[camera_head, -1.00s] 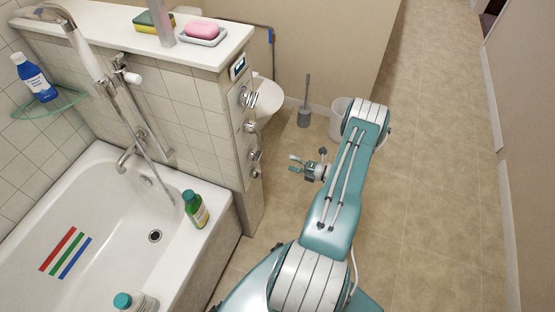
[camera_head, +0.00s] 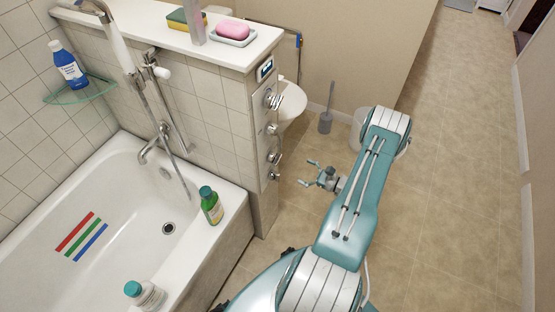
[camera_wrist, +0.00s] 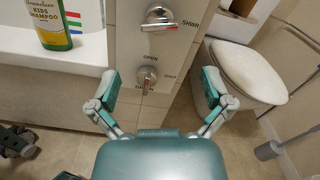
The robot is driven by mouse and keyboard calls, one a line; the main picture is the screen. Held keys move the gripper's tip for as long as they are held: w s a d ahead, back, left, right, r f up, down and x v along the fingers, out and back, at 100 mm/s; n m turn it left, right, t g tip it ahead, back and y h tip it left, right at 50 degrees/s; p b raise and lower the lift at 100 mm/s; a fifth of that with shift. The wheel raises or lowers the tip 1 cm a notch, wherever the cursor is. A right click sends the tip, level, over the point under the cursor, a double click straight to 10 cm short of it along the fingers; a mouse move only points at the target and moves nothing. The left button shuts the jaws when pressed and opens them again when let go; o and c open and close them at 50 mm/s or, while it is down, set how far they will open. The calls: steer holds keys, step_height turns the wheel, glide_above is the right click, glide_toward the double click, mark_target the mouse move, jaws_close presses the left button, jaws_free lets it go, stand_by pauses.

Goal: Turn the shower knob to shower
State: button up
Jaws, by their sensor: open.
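In the wrist view, a metal lever knob (camera_wrist: 158,18) with a red mark sits high on the wall panel, with the letters "SHWR" at its right. Below it is a round metal knob (camera_wrist: 147,77) with "OPEN" above it and smaller lettering around it. My gripper (camera_wrist: 160,74) is open and empty, its teal fingers spread left and right of the lower knob in this view, not touching it. In the head view, several knobs run down the panel (camera_head: 262,120) on the end of the tiled half wall. My gripper (camera_head: 307,173) is right of the lowest knobs, with a gap between.
The bathtub (camera_head: 120,165) is left of the panel, with a green shampoo bottle (camera_head: 211,207) on its rim. A toilet (camera_wrist: 245,70) stands right of the panel. A toilet brush (camera_head: 325,122) and a bin are behind my arm. Floor at right is clear.

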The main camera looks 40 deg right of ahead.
mark_target(277, 158)
steer(key=x, duration=1.1)
steer(key=shift+s, duration=0.1)
steer(key=shift+c, duration=0.3)
steer(key=c, duration=1)
